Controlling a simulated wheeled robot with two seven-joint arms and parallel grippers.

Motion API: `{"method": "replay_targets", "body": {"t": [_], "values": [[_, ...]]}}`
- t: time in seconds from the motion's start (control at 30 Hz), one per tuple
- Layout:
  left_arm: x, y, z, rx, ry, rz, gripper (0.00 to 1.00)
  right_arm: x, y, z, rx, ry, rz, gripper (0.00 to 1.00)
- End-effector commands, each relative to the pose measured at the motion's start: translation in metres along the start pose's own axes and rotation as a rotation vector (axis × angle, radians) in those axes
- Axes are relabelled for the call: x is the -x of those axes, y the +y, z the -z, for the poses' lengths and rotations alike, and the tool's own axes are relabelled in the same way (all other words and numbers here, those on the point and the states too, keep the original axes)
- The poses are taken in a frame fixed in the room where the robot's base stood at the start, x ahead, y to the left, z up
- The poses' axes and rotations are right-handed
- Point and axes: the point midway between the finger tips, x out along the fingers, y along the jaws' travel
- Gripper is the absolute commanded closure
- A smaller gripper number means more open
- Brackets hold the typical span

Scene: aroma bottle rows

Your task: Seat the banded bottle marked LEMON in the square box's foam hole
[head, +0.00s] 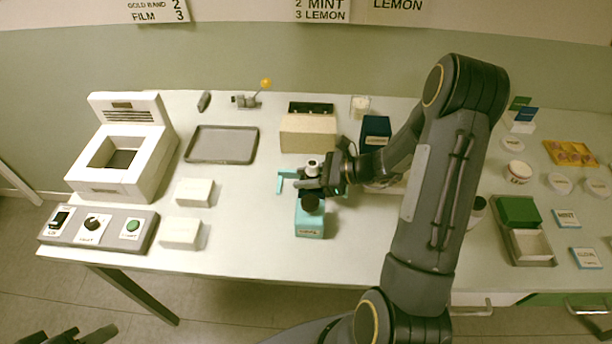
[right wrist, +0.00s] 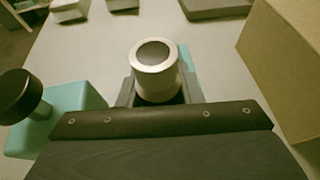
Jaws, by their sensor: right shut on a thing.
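My right gripper (head: 314,180) is shut on a small bottle (head: 312,166) above the middle of the table. My left gripper (head: 72,338) is partly cut off at the bottom left.
A teal block (head: 310,222) with a black knob (head: 311,202) stands just in front of the gripper. A dark blue box (head: 375,130) is right of the tan box. A grey tray (head: 222,144), white boxes (head: 194,192) and a white machine (head: 122,160) are left.

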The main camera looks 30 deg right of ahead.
Motion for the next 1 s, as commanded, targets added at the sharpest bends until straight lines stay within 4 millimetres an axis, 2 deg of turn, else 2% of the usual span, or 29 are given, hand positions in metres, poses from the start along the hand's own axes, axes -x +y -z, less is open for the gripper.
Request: {"method": "replay_targets", "body": {"t": [0.13,0.17,0.3,0.7,0.77,1.0], "values": [[-0.006,-0.003,-0.003,0.0,0.0,0.0,0.64,-0.003,0.0,0.006,-0.001,0.001,0.0,0.92],[-0.004,-0.002,-0.002,0.0,0.0,0.0,0.64,-0.002,0.0,0.005,-0.001,0.002,0.0,0.64],[-0.004,-0.002,-0.002,0.0,0.0,0.0,0.64,-0.002,0.0,0.006,-0.003,0.004,0.001,0.46],[0.002,0.001,0.001,0.0,0.0,0.0,0.64,0.006,-0.002,0.001,-0.005,0.009,0.008,0.46],[-0.001,-0.001,0.0,0.0,0.0,0.0,0.64,0.015,-0.003,0.003,-0.003,0.008,0.01,0.46],[-0.006,-0.003,-0.003,0.0,0.0,0.0,0.64,0.068,-0.002,0.001,-0.001,0.004,0.009,0.46]]}}
